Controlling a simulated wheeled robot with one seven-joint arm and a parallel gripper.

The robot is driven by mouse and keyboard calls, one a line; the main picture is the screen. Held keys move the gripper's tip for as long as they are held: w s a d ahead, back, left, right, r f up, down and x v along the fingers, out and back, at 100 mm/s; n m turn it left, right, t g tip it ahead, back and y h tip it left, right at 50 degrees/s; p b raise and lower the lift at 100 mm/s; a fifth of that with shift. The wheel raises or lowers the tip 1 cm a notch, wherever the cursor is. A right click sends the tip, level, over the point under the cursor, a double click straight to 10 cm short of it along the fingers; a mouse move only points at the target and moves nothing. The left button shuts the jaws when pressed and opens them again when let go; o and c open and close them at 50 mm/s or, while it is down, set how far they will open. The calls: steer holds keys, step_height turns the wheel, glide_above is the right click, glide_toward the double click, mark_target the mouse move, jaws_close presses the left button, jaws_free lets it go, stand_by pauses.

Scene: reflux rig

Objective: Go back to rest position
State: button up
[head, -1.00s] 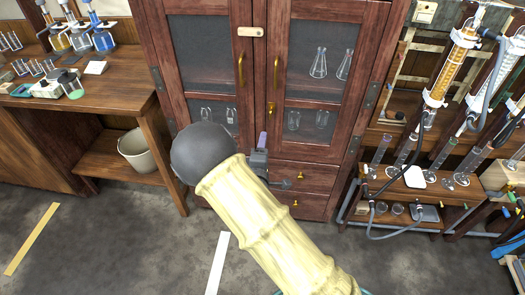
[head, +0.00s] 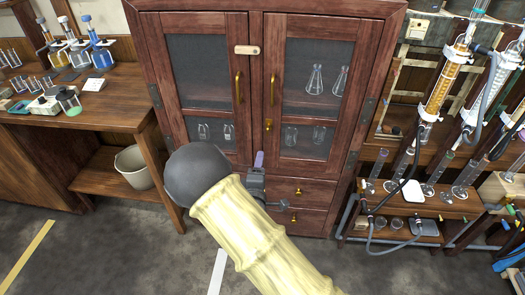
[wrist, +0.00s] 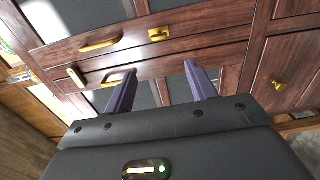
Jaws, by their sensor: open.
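My gripper (wrist: 158,92) is open in the wrist view, its two purple fingers apart with nothing between them. In the head view a purple fingertip of my gripper (head: 259,160) shows beyond my pale yellow arm, in front of the cabinet. The wooden cabinet (head: 252,95) has two glass doors, both shut, with brass handles. It also fills most of the wrist view (wrist: 180,25), seen tilted. The gap between the fingers and the cabinet front cannot be judged exactly.
A wooden bench (head: 120,115) with flasks and glassware stands at the left, with a bucket (head: 133,167) on its lower shelf. A glass column rig (head: 440,85) and a low shelf of cylinders (head: 430,205) stand at the right. Grey floor (head: 95,250) is open at lower left.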

steer(key=s+d+m+g, duration=0.2)
steer(key=d+m+g, duration=0.6)
steer(key=d+m, duration=0.25)
steer(key=s+d+r+m+g, duration=0.35)
steer(key=s+d, duration=0.25)
steer(key=s, duration=0.3)
steer(key=s+d+r+m+g, duration=0.2)
steer(key=s+d+m+g, duration=0.25)
steer(key=s, duration=0.55)
step_height(320, 180, up, 15)
steer(key=p, duration=1.4)
steer(key=shift+d+f+n+t+y, duration=0.15)
steer(key=shift+d+n+t+y, duration=0.15)
steer(key=shift+d+n, duration=0.05)
